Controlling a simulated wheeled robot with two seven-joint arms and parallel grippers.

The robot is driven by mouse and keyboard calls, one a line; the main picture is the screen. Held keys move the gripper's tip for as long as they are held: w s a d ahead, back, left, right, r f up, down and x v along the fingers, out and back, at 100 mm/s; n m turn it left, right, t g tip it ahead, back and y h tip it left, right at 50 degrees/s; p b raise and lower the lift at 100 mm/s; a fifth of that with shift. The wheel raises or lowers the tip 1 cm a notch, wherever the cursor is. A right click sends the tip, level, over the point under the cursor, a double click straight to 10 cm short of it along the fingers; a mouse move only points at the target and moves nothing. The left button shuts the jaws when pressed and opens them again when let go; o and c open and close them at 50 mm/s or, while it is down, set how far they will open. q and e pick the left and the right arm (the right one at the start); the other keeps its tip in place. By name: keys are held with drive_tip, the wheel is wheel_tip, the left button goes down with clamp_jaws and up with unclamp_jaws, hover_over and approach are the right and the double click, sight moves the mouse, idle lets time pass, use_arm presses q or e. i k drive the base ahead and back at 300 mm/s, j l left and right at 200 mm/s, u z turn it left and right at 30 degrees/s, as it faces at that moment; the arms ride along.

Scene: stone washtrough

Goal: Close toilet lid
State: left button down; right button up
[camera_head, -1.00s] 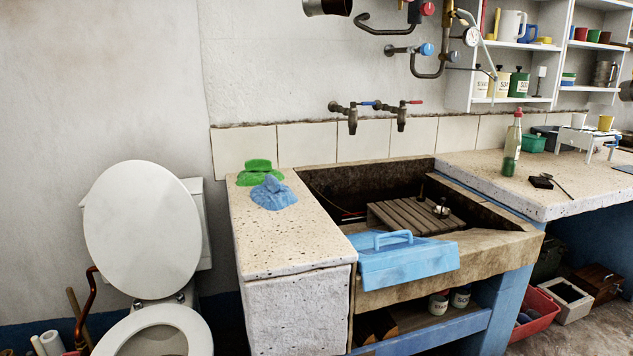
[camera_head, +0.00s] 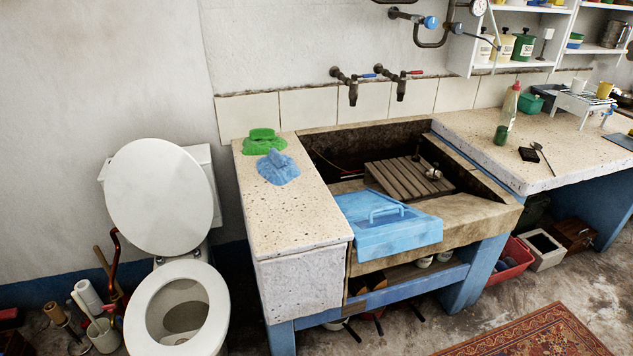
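The toilet stands at the lower left. Its white oval lid (camera_head: 160,197) is raised and leans back toward the cistern (camera_head: 203,185). The white seat ring (camera_head: 212,291) lies down on the bowl (camera_head: 183,312), and the bowl's inside shows through it. Neither of my grippers shows in this view, so nothing of mine is seen touching the lid.
A stone-topped counter (camera_head: 293,219) stands right of the toilet, with green (camera_head: 264,142) and blue (camera_head: 277,168) cloths on it. A blue box (camera_head: 388,232) sits on the trough's front edge. Rolls and a brush stand left of the bowl (camera_head: 92,300). A rug (camera_head: 530,333) lies lower right.

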sight(157, 196)
drive_tip(key=i+j, duration=0.35)
drive_tip(key=i+j+u, duration=0.1)
drive_tip(key=i+j, duration=0.25)
drive_tip(key=i, duration=0.15)
